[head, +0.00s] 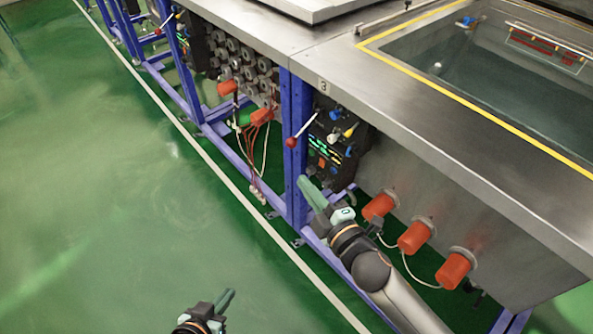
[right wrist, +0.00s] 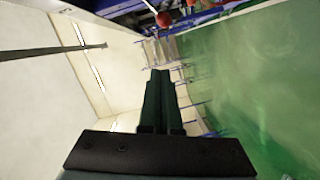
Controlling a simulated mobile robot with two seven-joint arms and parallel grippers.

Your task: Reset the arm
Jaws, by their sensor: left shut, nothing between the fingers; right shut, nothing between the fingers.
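My right gripper (head: 312,192) is shut and empty, raised in front of the blue frame post and the control panel. In the right wrist view its dark green fingers (right wrist: 159,98) lie together with nothing between them. My left gripper (head: 226,300) is shut and empty, low over the green floor at the bottom of the head view. Most of the left arm is out of view. A lever with a red ball knob (head: 291,142) stands close beyond the right gripper. The knob (right wrist: 163,19) also shows at the top of the right wrist view, apart from the fingers.
A steel counter (head: 440,150) with a yellow-edged water tank (head: 480,65) runs along the right. Orange cylinders (head: 416,237) stick out below it. A control panel (head: 330,140) and blue frame (head: 295,110) stand near my right gripper. The green floor (head: 110,200) on the left is clear.

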